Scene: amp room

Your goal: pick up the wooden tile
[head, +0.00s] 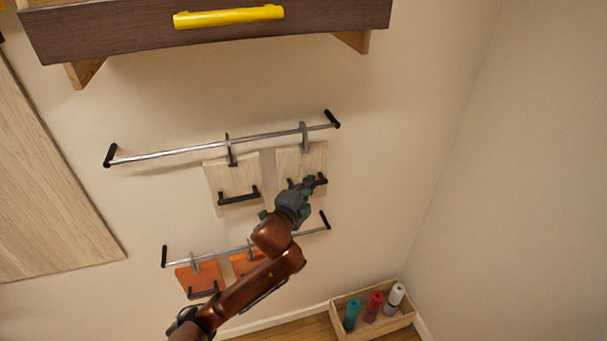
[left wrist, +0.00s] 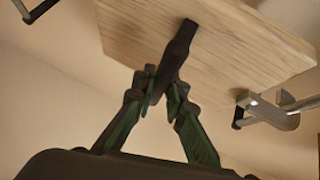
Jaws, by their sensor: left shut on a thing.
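Two pale wooden tiles hang by hooks from the upper rail (head: 225,145) on the wall, each with a dark bar handle. The right wooden tile (head: 302,162) has my left gripper (head: 306,188) at its handle; the left wooden tile (head: 226,178) hangs free beside it. In the left wrist view the wooden tile (left wrist: 200,50) fills the top, and my left gripper (left wrist: 160,88) is shut on its dark handle (left wrist: 176,55). The tile's hook (left wrist: 268,112) shows at the right, close to the metal rail. My right gripper is not in view.
Orange tiles (head: 205,275) hang from a lower rail, partly behind my left arm. A wooden box (head: 345,328) with green, red and white rolls stands on the floor at lower right. A dark drawer (head: 130,32) with a yellow handle juts out above. A wooden panel (head: 45,190) is at left.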

